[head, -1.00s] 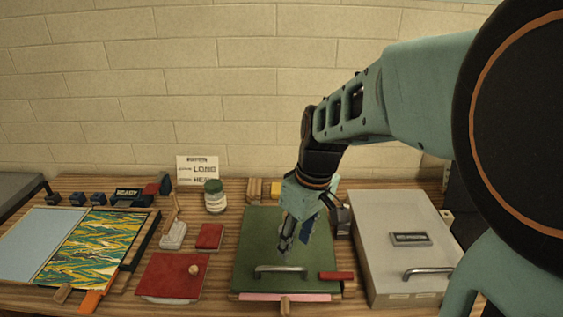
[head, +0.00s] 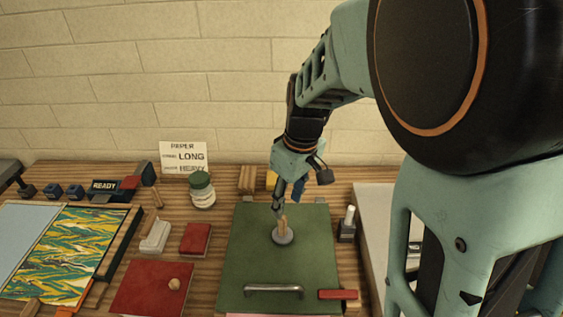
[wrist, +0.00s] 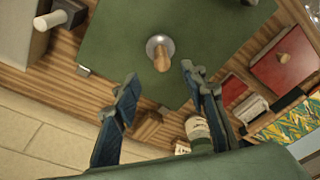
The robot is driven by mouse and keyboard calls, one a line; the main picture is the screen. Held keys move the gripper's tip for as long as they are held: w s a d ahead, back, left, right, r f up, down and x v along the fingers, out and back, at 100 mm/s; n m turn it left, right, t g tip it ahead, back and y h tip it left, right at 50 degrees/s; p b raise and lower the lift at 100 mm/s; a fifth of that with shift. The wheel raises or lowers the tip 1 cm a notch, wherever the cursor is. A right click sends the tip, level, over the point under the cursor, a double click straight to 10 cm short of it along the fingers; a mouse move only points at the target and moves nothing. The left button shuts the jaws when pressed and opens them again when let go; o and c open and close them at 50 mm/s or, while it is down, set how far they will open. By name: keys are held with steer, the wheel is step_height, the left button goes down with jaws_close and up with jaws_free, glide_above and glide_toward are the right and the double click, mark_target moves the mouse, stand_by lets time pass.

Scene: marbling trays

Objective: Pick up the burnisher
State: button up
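A round grey metal disc with an upright wooden handle, which I take for the burnisher (head: 284,237), stands on the green board (head: 252,262). In the wrist view the burnisher (wrist: 161,58) is ahead of the gap between my fingers, its wooden end towards me. My gripper (head: 279,208) points down over the board, near the top of the handle. In the wrist view my gripper (wrist: 160,76) has its two blue-grey fingers spread wide with nothing between them. I cannot tell exactly how far the fingertips are above the handle.
A metal bar handle (head: 273,290) and a red block (head: 337,294) are at the board's front. A black holder with a white cylinder (head: 347,222) stands right of the board. Left are a red book (head: 196,239), a red panel (head: 150,287) and a jar (head: 202,190).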

mark_target(283, 218)
steer(key=f, duration=0.5)
steer(key=a+f, duration=0.1)
steer(key=f, duration=0.2)
steer(key=shift+w+a, duration=0.1)
steer(key=shift+w, duration=0.2)
steer(key=shift+c, duration=0.2)
jaws_close()
